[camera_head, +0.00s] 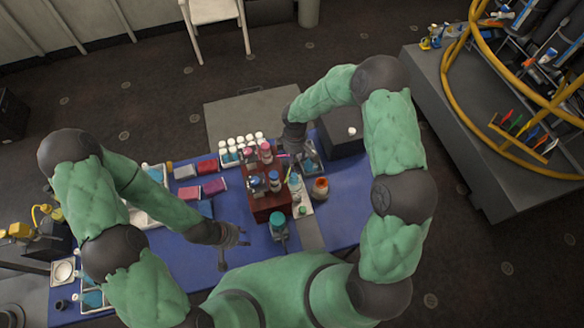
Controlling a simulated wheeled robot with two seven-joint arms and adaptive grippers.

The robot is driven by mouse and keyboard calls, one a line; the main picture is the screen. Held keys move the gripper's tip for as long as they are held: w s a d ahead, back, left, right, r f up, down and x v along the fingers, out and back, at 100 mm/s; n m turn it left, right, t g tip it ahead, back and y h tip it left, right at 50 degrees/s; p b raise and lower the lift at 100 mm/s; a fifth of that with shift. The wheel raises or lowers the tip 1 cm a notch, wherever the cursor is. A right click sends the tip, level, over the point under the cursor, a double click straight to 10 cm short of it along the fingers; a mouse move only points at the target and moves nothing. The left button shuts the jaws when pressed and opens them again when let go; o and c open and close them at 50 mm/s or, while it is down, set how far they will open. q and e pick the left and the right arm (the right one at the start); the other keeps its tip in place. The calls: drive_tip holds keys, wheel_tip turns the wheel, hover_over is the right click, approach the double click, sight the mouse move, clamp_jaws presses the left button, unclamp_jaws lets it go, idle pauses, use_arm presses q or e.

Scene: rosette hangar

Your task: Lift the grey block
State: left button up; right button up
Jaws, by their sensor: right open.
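My left gripper (236,240) is open and empty over the front middle of the table, left of a teal-capped jar (278,222).
The red-brown stand (268,204) carries several bottles. White-capped bottles (240,145), red and blue boxes (205,167) and an orange-red jar (320,186) crowd the table. A flat grey strip (311,233) lies at the right. Bare blue tabletop (180,260) shows at the front left.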

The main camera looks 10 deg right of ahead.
drive_tip(key=shift+r+p, duration=1.5)
drive_tip(key=shift+r, duration=1.3)
use_arm(q)
wheel_tip(320, 180, up, 3)
drive_tip(key=shift+r, duration=0.15)
use_arm(e)
drive_tip(key=shift+f, duration=0.1)
